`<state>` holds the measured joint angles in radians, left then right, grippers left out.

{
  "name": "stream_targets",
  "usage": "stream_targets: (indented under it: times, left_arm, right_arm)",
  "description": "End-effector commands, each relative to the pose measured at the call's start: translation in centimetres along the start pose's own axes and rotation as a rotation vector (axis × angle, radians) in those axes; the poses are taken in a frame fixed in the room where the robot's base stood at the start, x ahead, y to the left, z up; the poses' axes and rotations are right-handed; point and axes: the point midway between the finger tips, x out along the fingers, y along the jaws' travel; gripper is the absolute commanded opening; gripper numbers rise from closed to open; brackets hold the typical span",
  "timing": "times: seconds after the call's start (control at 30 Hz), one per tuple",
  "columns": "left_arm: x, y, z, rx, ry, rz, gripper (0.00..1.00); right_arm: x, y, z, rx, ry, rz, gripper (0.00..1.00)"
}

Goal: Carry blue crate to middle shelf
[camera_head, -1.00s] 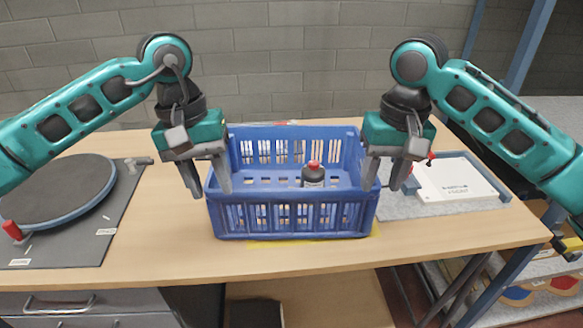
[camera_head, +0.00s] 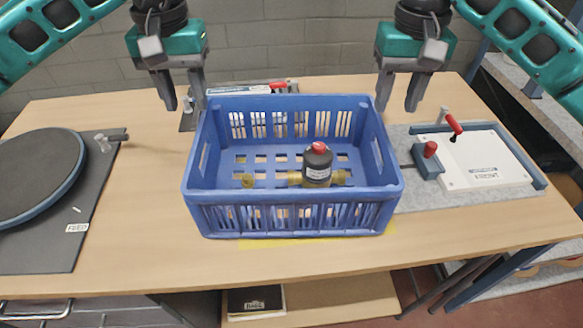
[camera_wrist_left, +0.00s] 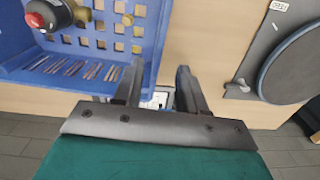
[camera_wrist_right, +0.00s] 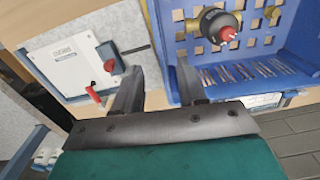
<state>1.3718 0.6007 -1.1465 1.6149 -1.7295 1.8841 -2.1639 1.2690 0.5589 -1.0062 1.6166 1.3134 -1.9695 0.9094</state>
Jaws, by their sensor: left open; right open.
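The blue crate (camera_head: 290,218) stands upright on the wooden table. My left gripper (camera_head: 183,103) is open and empty, above and behind the crate's left rear corner. My right gripper (camera_head: 401,103) is open and empty, above and behind the right rear corner. In the left wrist view the crate (camera_wrist_left: 138,75) lies at the left finger. In the right wrist view the crate (camera_wrist_right: 185,82) lies at the right finger. No middle shelf can be clearly picked out.
A dark round turntable (camera_head: 35,175) on a grey mat is at the left. A white box with a red lever (camera_head: 485,160) sits on a grey mat at the right. A low wooden shelf (camera_head: 340,303) shows under the table. Bare tabletop (camera_head: 150,215) lies left of the crate.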

Motion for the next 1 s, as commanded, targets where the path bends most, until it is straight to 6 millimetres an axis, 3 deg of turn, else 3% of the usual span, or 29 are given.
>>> stream_targets:
  times: [0.17, 0.6, 0.8, 1.0]
  left_arm:
    - [2.1, 0.0, 0.1, 0.001, -0.004, -0.001, 0.41]
    - [10.3, 0.0, 0.1, 0.000, -0.004, 0.000, 0.41]
    - [12.2, 0.0, 0.1, 0.000, -0.002, 0.000, 0.41]
    - [12.8, 0.0, 0.1, 0.000, -0.001, 0.000, 0.41]
  right_arm:
    - [2.1, 0.1, 0.1, 0.000, -0.005, 0.002, 0.41]
    - [10.3, 0.1, 0.1, 0.001, -0.003, 0.002, 0.41]
    - [12.3, 0.0, 0.1, 0.000, -0.002, 0.001, 0.41]
    - [12.8, 0.1, 0.0, 0.000, 0.000, 0.001, 0.41]
